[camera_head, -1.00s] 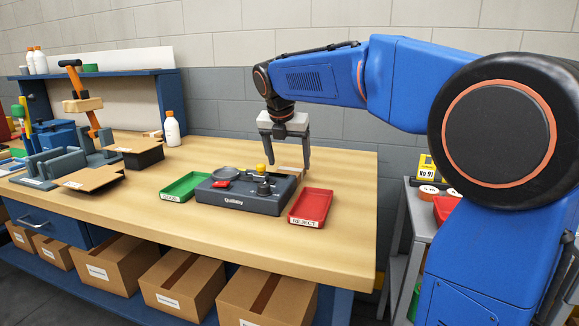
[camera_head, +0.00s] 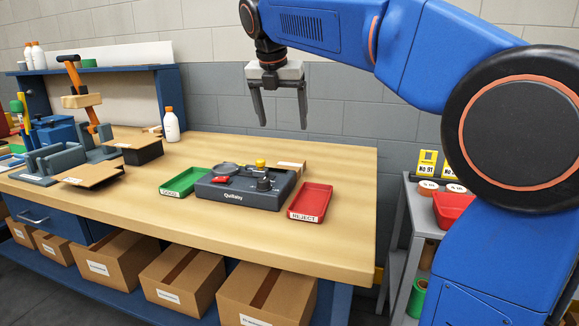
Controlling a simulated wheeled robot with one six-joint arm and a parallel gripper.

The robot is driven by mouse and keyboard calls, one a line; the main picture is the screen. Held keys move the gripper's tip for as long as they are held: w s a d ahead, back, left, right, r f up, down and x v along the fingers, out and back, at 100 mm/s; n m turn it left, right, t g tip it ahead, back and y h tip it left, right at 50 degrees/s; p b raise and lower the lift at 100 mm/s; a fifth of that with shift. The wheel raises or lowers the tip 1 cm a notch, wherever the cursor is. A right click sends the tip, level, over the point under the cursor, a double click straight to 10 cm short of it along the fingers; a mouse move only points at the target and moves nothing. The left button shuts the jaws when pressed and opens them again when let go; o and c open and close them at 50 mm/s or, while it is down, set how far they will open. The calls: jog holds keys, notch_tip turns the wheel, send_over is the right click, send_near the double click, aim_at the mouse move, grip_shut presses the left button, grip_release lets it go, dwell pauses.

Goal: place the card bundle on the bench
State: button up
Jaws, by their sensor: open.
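A small flat tan piece that looks like the card bundle (camera_head: 292,164) lies on the wooden bench (camera_head: 345,222), just behind the dark grey device; its lower part is hidden by the device. My gripper (camera_head: 283,126) is open and empty, its fingers pointing down. It hangs well above the bench, over the area of the tan piece, and touches nothing.
The dark grey device (camera_head: 240,194) stands between a green tray (camera_head: 184,183) and a red REJECT tray (camera_head: 310,200). A white bottle (camera_head: 171,127) and cardboard pieces (camera_head: 88,174) are farther left. The bench's right end is clear. A grey cart (camera_head: 420,212) stands at right.

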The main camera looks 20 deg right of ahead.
aim_at(290, 164)
jog(key=x, duration=1.5)
jog(key=shift+w+d+f, duration=0.1)
jog(key=shift+d+f, duration=0.05)
jog(key=shift+f, duration=0.2)
jog(key=shift+c, duration=0.5)
jog(key=c, duration=1.1)
jog(key=shift+r, duration=0.15)
